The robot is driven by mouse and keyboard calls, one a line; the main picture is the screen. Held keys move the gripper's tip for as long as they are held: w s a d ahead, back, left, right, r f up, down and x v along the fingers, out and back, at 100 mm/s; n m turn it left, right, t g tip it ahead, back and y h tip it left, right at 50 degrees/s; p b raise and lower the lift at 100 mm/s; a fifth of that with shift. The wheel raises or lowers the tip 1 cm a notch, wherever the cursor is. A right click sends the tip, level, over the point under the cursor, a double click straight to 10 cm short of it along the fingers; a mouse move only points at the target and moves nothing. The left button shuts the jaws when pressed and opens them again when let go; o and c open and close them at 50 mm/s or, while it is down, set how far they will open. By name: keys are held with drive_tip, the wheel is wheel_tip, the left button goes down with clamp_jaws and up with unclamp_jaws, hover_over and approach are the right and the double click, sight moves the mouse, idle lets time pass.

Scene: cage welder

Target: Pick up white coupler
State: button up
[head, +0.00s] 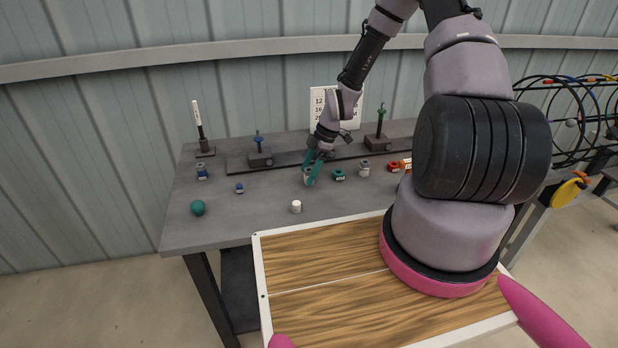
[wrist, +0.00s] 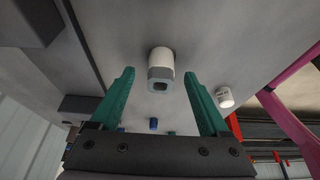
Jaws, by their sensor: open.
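A white coupler (wrist: 161,58) with a grey end and a dark square hole shows in the wrist view, just ahead of the fingertips and in line with the gap. In the head view it is mostly hidden by my gripper (head: 312,170). My gripper's green fingers, also seen in the wrist view (wrist: 160,80), are spread with nothing held between them. A smaller white cylinder (head: 296,206) stands alone near the table's front edge; what appears to be this labelled piece shows right of the fingers in the wrist view (wrist: 225,97).
On the grey table (head: 260,222) are a green coupler (head: 339,175), a grey-white coupler (head: 364,170), red parts (head: 393,167), small blue parts (head: 239,188) and a green ball (head: 198,208). Behind them, a dark rail (head: 290,158) carries posts. The front left is mostly clear.

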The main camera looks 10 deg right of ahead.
clamp_jaws()
drive_tip(key=c, duration=1.2)
unclamp_jaws()
drive_tip(key=shift+c, duration=0.2)
drive_tip(key=shift+r, duration=0.15)
wheel_tip(320, 180, up, 10)
